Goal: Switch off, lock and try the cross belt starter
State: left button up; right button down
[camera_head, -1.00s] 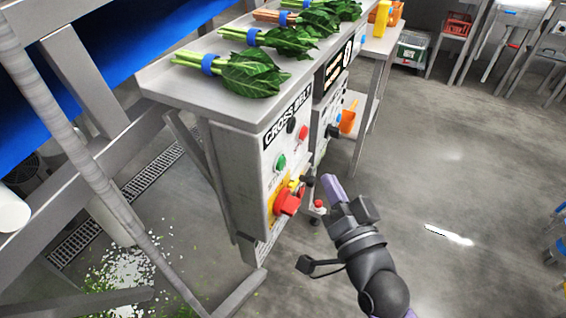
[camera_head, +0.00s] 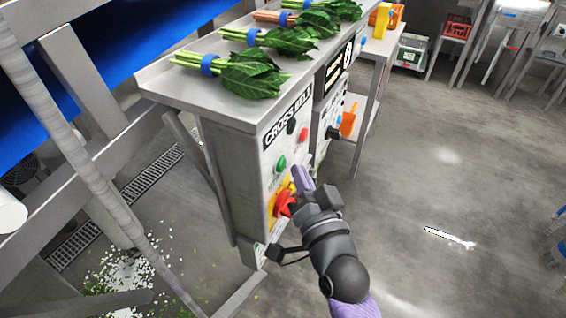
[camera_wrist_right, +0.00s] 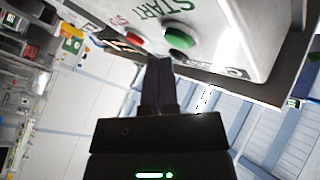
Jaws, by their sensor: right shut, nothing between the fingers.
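The cross belt starter (camera_head: 236,172) is a grey metal box under a steel shelf, labelled CROSS BELT. Its face carries a green button (camera_head: 281,163), a red button (camera_head: 303,133) and a red rotary handle (camera_head: 283,204) on a yellow plate. My right gripper (camera_head: 300,178) is shut and empty, with its fingers in front of the panel just above and right of the red handle. It partly covers the handle; whether they touch I cannot tell. The right wrist view shows the fingers (camera_wrist_right: 158,85) below the green START button (camera_wrist_right: 180,37) and red button (camera_wrist_right: 133,38). My left gripper is out of view.
Bundles of leafy greens (camera_head: 255,80) with blue bands lie on the steel shelf (camera_head: 190,88) above the starter. A second control box (camera_head: 330,110) stands just beyond it. Frame legs and a blue belt (camera_head: 130,45) fill the left.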

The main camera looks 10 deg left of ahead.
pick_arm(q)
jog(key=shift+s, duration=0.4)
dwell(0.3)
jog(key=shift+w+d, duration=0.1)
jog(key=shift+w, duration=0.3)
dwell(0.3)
pick_arm(e)
jog(key=shift+w+a, duration=0.1)
jog(key=shift+a, duration=0.3)
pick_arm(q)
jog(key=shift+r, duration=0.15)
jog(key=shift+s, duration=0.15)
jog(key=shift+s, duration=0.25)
